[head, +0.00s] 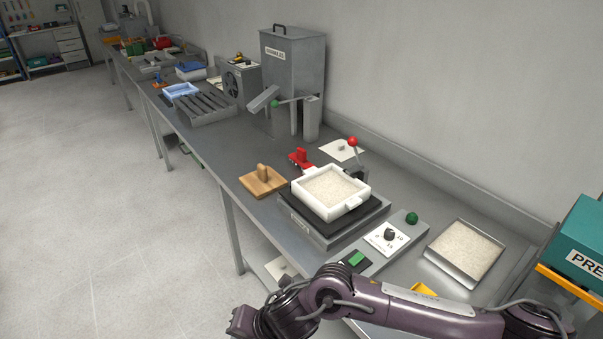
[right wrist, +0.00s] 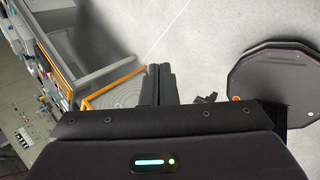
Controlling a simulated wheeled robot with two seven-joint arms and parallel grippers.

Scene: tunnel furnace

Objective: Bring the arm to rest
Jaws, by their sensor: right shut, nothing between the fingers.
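My right arm (head: 420,305) comes in from the lower right of the head view and reaches left across the front of the bench. Its wrist is bent at the bottom edge, and the fingertips are not clear there. In the right wrist view my right gripper (right wrist: 159,72) has its two dark fingers together, with nothing between them. Grey floor and an orange-edged frame (right wrist: 112,84) lie beyond the fingers. My left gripper is in neither view.
The steel bench (head: 225,160) runs along the wall. A white tray of granules (head: 335,187) sits on a black plate near my arm. A metal tray (head: 465,252), a dial panel (head: 388,238) and a teal press (head: 580,240) are at right. Floor (head: 110,200) left of the bench is clear.

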